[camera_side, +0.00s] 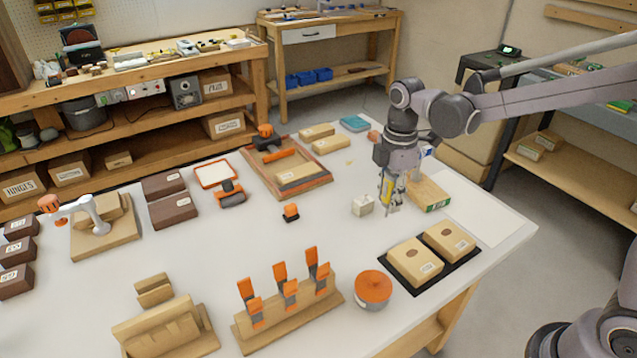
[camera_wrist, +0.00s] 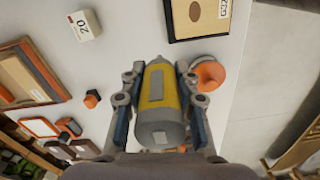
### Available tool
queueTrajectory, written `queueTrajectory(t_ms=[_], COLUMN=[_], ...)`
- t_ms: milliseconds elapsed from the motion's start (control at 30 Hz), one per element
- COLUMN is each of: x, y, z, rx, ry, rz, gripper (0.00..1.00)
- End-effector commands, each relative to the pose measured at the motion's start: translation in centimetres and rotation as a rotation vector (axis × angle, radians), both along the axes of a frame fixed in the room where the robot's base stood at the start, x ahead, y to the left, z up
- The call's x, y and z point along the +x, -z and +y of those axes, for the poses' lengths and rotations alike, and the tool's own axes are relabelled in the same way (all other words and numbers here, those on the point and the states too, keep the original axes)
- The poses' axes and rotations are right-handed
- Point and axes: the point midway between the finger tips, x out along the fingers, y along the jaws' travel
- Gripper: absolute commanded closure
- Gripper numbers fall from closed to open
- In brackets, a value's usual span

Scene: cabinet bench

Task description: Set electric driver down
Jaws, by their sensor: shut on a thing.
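The electric driver (camera_wrist: 158,100) is yellow and grey, and lies between my gripper's two fingers in the wrist view. My gripper (camera_wrist: 157,88) is shut on it, with one finger along each side. In the side view my gripper (camera_side: 390,196) points down over the right part of the white table, and the yellow driver body (camera_side: 386,189) shows between the fingers. The driver's lower end is close to the tabletop; I cannot tell whether it touches.
A black tray (camera_side: 408,289) with two boxes and an orange-topped round container (camera_side: 373,288) are nearer the front. Bare white table (camera_side: 490,212) lies at the right.

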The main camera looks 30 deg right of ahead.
Motion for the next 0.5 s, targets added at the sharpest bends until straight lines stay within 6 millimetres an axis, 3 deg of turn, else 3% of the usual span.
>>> queueTrajectory(t_ms=[167, 500], x=[-0.9, 0.7], y=[0.4, 4.1], z=[-0.8, 5.2], rx=[0.001, 0.0], ry=[-0.005, -0.009], rz=[0.0, 0.0], gripper=[1.0, 1.0])
